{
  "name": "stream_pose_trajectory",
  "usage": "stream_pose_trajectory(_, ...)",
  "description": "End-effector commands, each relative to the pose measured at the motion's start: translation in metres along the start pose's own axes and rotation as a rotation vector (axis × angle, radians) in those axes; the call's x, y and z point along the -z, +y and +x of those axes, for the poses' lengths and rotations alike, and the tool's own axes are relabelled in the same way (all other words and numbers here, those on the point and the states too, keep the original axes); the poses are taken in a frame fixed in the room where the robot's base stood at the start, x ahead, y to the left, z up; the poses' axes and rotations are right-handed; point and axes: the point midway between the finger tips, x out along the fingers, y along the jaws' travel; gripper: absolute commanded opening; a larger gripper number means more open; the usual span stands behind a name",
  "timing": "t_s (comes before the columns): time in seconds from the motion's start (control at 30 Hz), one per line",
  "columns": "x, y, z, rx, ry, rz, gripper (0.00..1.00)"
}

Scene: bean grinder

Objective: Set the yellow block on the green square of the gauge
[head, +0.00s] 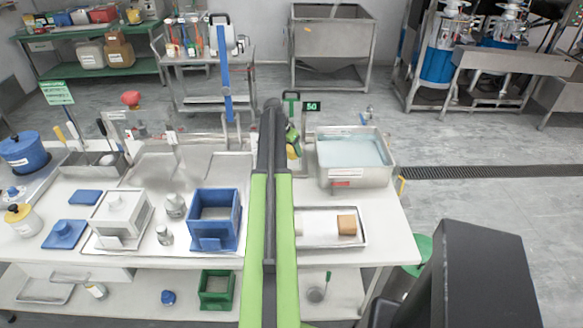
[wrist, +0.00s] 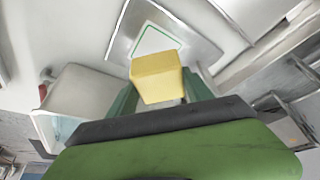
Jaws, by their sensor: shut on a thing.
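The yellow block (wrist: 157,78) is between the fingers of my gripper (wrist: 160,92), which is shut on it. In the head view a small yellow patch of the block (head: 291,152) shows beside my arm, near the back of the table. The green-outlined square (wrist: 153,38) lies on a grey metal plate (wrist: 192,40), seen beyond the block in the wrist view. The block covers the square's near part in that view. The height of the block over the plate cannot be told. In the head view my arm hides the square.
A metal basin of water (head: 352,155) stands right of my gripper. A green "50" display (head: 312,107) is behind. A tray (head: 310,240) with a brown block (head: 346,225) and a blue open box (head: 214,218) are nearer me. An upright blue bar (head: 222,70) stands left.

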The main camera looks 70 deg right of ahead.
Motion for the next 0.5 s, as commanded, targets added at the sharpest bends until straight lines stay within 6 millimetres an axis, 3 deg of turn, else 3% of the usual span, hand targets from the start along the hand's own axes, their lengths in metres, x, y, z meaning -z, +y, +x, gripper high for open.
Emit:
stream_pose_trajectory(0.03, -0.006, 0.000, 0.014, 0.000, 0.000, 0.000, 0.11)
stream_pose_trajectory(0.2, -0.006, 0.000, 0.014, 0.000, 0.000, 0.000, 0.11)
stream_pose_trajectory(0.4, -0.019, 0.000, 0.045, 0.000, 0.000, -0.001, 0.11)
stream_pose_trajectory(0.5, -0.020, -0.001, 0.048, 0.000, 0.000, -0.001, 0.11)
